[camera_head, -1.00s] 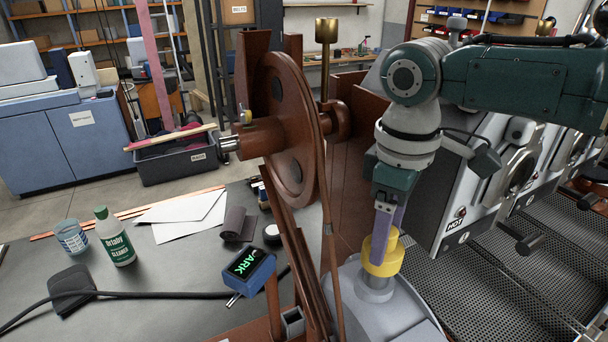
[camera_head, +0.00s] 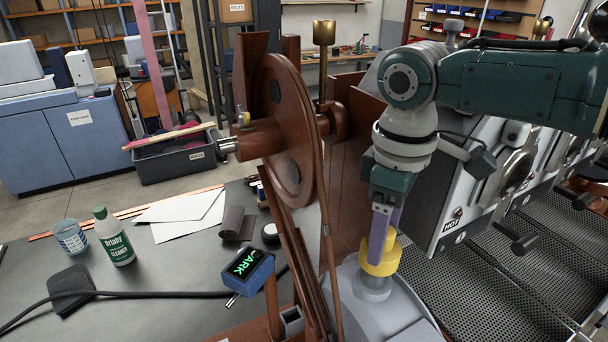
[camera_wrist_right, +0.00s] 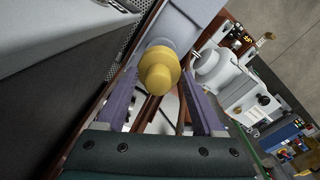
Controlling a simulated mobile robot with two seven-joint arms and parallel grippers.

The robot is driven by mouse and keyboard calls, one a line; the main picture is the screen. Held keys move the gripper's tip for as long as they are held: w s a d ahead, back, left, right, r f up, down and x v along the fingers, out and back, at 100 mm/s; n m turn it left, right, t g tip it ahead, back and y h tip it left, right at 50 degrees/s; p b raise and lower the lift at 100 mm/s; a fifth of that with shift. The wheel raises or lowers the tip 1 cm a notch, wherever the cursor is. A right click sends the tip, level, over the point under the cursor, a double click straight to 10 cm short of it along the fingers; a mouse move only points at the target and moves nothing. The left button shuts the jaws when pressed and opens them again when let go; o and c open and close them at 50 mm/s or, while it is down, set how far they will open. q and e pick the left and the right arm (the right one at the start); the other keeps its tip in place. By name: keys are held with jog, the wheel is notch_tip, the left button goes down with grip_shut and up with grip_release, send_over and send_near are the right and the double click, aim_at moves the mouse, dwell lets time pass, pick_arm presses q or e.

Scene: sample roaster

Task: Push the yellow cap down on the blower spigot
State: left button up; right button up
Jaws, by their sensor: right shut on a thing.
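The yellow cap (camera_head: 381,262) sits upright at the top of the grey blower spigot (camera_head: 373,286), low right of centre in the head view. My right gripper (camera_head: 384,238) points down from above and is shut on the cap, with purple fingers at its sides. In the right wrist view the cap (camera_wrist_right: 160,70) shows between the two purple fingers. A grey collar of the spigot shows below the cap in the head view; how far the cap is seated on it is hidden. My left gripper is not in view.
The brown wheel and frame (camera_head: 290,130) stand close left of my right arm. A silver roaster front (camera_head: 455,205) and perforated trays (camera_head: 490,290) lie to the right. The dark table (camera_head: 150,320) at left holds a green-capped bottle (camera_head: 115,240) and a blue display box (camera_head: 250,272).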

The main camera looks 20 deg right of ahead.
jog(key=shift+f+b, duration=0.9)
jog(key=shift+f, duration=0.35)
jog(key=shift+f+b, duration=0.75)
jog(key=shift+f, duration=0.2)
jog(key=o, duration=1.5)
notch_tip(320, 180, up, 10)
jog(key=shift+a+b, duration=0.15)
jog(key=shift+b, duration=0.25)
jog(key=shift+s, duration=0.1)
